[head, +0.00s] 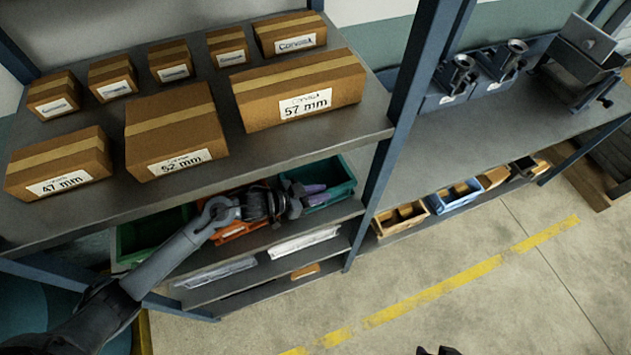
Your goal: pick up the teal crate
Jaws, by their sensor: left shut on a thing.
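The teal crate (335,172) sits on the shelf level below the cardboard boxes, at the right end of that level. My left arm comes in from the lower left and reaches under the upper shelf. My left gripper (316,194), with purple fingers, is shut at the near left part of the crate, apparently on its wall. The gripper hides part of the crate's near side. A small dark part at the bottom edge looks like the tip of my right gripper (437,351); its jaws cannot be made out.
An orange crate (234,232) and a green crate (135,240) stand left of the teal one, partly behind my arm. The upper shelf (290,148) with labelled boxes overhangs them. A blue upright post (385,165) stands close on the right. The floor in front is clear.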

